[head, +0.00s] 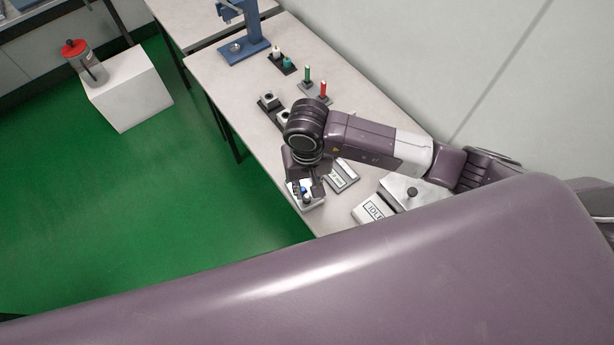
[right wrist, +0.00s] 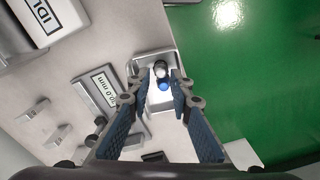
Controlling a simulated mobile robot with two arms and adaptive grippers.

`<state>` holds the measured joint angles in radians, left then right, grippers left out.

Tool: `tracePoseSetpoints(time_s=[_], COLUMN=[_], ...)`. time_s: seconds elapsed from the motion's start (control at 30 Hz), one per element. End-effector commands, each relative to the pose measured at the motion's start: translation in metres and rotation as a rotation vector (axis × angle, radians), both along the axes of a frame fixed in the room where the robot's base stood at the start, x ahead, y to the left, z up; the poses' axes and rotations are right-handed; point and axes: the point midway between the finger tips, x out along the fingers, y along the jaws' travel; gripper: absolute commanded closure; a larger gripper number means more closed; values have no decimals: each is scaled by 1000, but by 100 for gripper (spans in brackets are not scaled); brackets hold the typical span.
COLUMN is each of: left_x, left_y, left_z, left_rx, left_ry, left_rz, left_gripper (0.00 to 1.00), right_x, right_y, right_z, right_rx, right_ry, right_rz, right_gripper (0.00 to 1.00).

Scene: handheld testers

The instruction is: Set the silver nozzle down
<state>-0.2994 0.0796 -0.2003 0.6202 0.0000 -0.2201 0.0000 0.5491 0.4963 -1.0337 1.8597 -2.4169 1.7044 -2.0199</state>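The tray (head: 316,206) also shows in the head view, partly hidden by my right gripper. My right gripper (head: 308,188) points down over the tray. In the right wrist view its two blue-padded fingers (right wrist: 154,88) stand apart, with a gap on both sides of the pieces, touching neither. My left gripper is not in view.
A readout plate marked in mm (right wrist: 104,87) lies beside the tray. A box labelled "IDL" (head: 374,209) stands to its right. Dark blocks (head: 270,101), red and green pegs (head: 323,90) and a blue stand (head: 242,45) are farther back. Green floor (head: 220,200) lies beyond the edge.

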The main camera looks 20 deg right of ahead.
Motion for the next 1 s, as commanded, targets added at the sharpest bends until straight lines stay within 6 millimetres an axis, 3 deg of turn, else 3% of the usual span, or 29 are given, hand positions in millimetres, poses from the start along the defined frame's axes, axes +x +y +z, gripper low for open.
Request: tracePoseSetpoints(time_s=[0.3, 0.5, 1.0], left_x=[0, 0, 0], left_y=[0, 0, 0], left_z=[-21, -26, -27], left_rx=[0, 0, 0], left_ry=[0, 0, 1], left_rz=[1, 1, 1], left_gripper=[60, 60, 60], right_x=[2, 1, 0], right_y=[0, 0, 0], right_z=[66, 93, 100], right_rx=[0, 0, -1], right_ry=[-8, -4, 0], right_rz=[2, 0, 0], right_gripper=[80, 80, 80])
